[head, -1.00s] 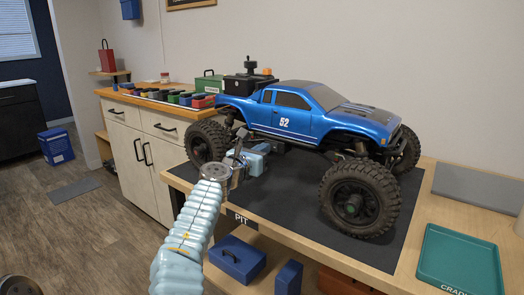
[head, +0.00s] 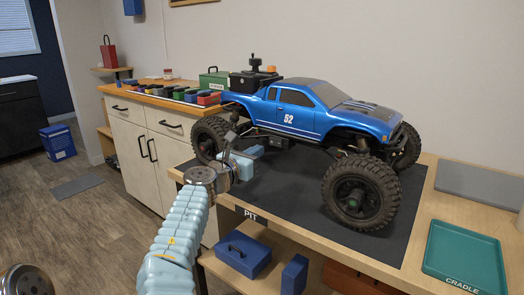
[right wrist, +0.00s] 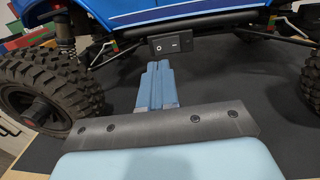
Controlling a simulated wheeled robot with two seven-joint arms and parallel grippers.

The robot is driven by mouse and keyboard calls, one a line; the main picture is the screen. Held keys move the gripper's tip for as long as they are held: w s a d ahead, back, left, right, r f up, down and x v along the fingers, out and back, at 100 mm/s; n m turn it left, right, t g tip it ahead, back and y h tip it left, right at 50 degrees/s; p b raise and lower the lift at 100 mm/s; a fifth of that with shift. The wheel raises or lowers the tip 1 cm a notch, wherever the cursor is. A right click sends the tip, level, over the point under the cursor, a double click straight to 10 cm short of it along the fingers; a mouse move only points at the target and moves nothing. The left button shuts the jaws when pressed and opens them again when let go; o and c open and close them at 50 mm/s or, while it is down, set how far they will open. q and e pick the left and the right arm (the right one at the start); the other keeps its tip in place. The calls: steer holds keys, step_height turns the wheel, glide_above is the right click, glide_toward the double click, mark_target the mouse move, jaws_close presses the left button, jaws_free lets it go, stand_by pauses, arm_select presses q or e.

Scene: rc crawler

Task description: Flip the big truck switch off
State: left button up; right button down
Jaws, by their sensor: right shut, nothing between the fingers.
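The big truck (head: 315,108) is a blue crawler numbered 52, standing on a dark mat (head: 280,195) on the bench. In the right wrist view, its black switch (right wrist: 173,44) hangs under the blue body side, with a round mark on the left and a dash on the right. I cannot tell which side is pressed in. My right gripper (head: 248,158) is beside the truck, between the wheels. In the right wrist view its fingers (right wrist: 157,70) are shut and empty, pointing at the switch from just below it, seemingly apart from it. My left gripper is not in view.
The truck's big wheels (head: 361,193) (right wrist: 35,100) flank the gripper. A teal cradle tray (head: 464,258) and a grey pad (head: 480,185) lie at the right. Behind, a cabinet (head: 150,130) holds several small coloured boxes. Blue boxes (head: 243,254) sit on the shelf below the bench.

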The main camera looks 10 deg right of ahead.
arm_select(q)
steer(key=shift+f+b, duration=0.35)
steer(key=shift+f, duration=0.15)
arm_select(e)
steer(key=w+v, duration=0.1)
steer(key=v, duration=0.7)
steer(key=shift+a, duration=0.45)
steer(key=shift+f, duration=0.15)
